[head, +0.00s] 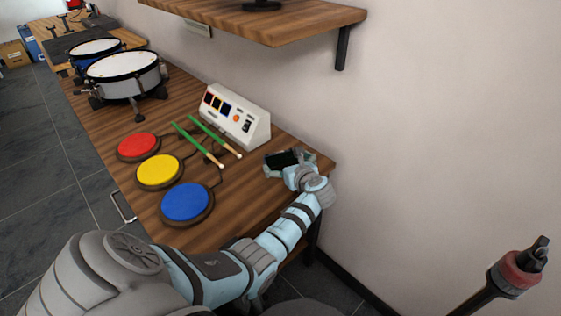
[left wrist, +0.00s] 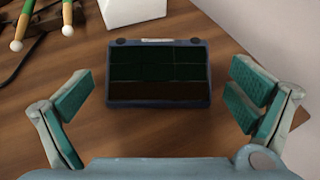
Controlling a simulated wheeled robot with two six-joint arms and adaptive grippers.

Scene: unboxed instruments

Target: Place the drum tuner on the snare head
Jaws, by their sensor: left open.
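The drum tuner (left wrist: 158,74), a dark flat device with a blank screen, lies on the wooden bench between the open fingers of my left gripper (left wrist: 165,112) in the left wrist view. The fingers stand wide apart and do not touch it. In the head view the tuner (head: 282,158) is at the bench's near right corner, partly covered by my left gripper (head: 288,166). A silver snare drum stands far along the bench, its white snare head (head: 123,65) facing up. My right gripper does not show.
Red (head: 138,146), yellow (head: 159,171) and blue (head: 186,202) pads lie on the bench. Green drumsticks (head: 198,143) and a white module (head: 236,116) are beyond them. A blue drum (head: 95,47) stands behind the snare. A wall shelf (head: 265,22) overhangs the bench.

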